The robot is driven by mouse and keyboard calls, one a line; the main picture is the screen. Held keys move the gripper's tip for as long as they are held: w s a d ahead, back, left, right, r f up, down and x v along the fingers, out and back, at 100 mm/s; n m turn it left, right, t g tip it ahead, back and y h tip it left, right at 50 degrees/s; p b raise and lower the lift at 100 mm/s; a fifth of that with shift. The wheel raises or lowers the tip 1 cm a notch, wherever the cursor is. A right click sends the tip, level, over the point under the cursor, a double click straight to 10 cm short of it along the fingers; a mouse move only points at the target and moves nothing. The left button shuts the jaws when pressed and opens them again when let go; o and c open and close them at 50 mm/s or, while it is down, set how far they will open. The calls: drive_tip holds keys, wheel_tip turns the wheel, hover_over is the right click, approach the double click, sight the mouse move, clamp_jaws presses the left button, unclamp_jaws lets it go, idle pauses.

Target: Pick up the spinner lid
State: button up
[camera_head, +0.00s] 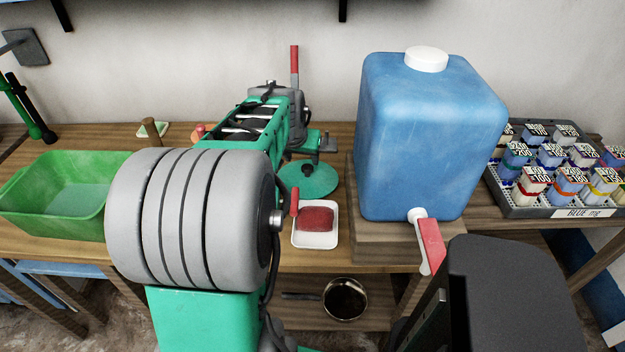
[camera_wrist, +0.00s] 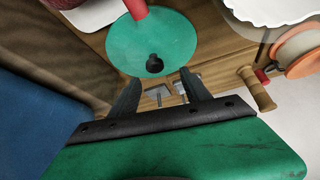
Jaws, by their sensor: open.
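The spinner lid (camera_head: 309,178) appears to be the round green disc on the wooden table, between my arm and the blue tank. A red upright handle (camera_head: 294,201) shows at its near edge. In the wrist view the lid (camera_wrist: 130,48) lies just beyond my fingertips, with the red handle (camera_wrist: 136,9) at its top edge and a dark round part (camera_wrist: 154,65) at the edge nearest my fingers. My gripper (camera_wrist: 161,76) is open, with nothing between its fingers that I can see held. My arm hides part of the lid's surroundings in the head view.
A blue tank (camera_head: 425,140) with a red-handled tap (camera_head: 430,243) stands close right of the lid. A white tray (camera_head: 316,241) with a red sponge (camera_head: 316,218) lies in front. A green basin (camera_head: 55,199) is at left. A white scalloped dish (camera_wrist: 275,10) is near the lid.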

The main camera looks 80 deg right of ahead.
sight(307, 167)
drive_tip(key=x, duration=0.3)
drive_tip(key=s+x, duration=0.1)
drive_tip(key=x, duration=0.1)
drive_tip(key=shift+a+f, duration=0.1)
drive_tip(key=shift+f, duration=0.25)
drive_tip(key=shift+c, duration=0.5)
clamp_jaws()
drive_tip(key=shift+r, duration=0.1)
